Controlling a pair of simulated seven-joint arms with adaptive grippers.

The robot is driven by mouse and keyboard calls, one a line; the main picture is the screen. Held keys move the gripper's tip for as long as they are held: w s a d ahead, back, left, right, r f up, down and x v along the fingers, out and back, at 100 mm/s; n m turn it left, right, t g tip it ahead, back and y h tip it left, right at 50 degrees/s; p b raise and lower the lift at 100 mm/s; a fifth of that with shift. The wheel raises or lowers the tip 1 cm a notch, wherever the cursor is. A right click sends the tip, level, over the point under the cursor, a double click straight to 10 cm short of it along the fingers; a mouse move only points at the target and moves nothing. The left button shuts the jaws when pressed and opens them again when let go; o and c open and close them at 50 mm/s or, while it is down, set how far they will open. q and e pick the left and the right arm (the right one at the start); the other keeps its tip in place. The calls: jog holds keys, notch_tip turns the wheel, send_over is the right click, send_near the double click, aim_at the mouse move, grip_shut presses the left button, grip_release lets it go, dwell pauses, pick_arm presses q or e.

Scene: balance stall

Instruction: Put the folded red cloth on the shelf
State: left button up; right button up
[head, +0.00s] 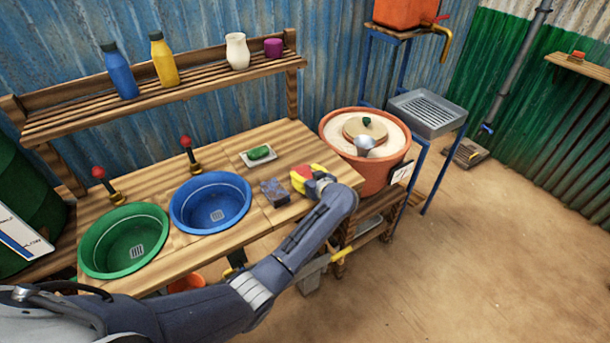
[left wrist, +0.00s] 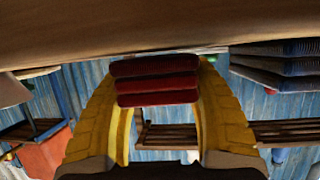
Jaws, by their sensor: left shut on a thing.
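My left gripper (head: 304,178) is over the right part of the wooden counter, with its yellow fingers shut on the folded red cloth (head: 297,182). In the left wrist view the cloth (left wrist: 155,82) shows as a stack of dark red folds between the two curved fingers. The slatted wooden shelf (head: 205,82) runs along the blue wall behind the counter, above and to the left of the gripper. Slatted wood also shows low in the left wrist view. My right gripper is not in view.
The shelf holds a blue bottle (head: 118,72), a yellow bottle (head: 163,60), a white vase (head: 237,52) and a purple cup (head: 273,47), with bare room between. Green (head: 97,262) and blue (head: 185,225) basins sit in the counter. A large clay pot (head: 372,178) stands right of the gripper.

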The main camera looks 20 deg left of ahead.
aim_at(308, 178)
pick_arm(q)
jog(key=shift+f, duration=0.2)
jog(key=o, duration=1.2)
jog(key=shift+c, duration=0.2)
jog(key=v, duration=0.6)
jog(key=shift+d, duration=0.1)
jog(key=shift+s+d+r, duration=0.2)
jog(key=shift+s+d, duration=0.1)
jog(key=shift+s, duration=0.1)
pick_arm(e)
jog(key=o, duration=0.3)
pick_arm(q)
jog(key=shift+s+d+r, duration=0.1)
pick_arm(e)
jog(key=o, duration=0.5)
